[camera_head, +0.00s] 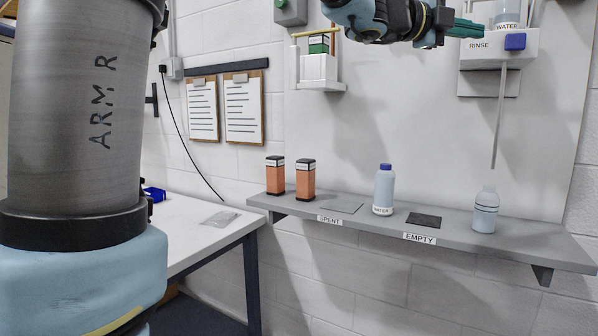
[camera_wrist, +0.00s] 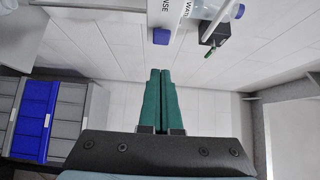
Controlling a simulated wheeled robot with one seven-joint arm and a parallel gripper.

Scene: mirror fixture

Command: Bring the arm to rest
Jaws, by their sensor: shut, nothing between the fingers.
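My gripper (camera_head: 468,28) shows at the top right of the head view, with its green fingers pointing right. It is raised well above the shelf, just left of the rinse fixture (camera_head: 500,47). In the wrist view the green fingers of my gripper (camera_wrist: 161,72) lie together, shut and empty, touching nothing. My arm enters along the top edge of the head view, and much of it is out of frame. A large grey link of my arm marked "ARM R" fills the left side.
A wall shelf (camera_head: 350,222) carries two orange blocks (camera_head: 290,178), a white water bottle (camera_head: 384,190) and a bottle (camera_head: 485,210) under the rinse tube. A white holder (camera_head: 319,72) is on the wall left of my gripper. Blue and grey bins (camera_wrist: 40,115) show in the wrist view.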

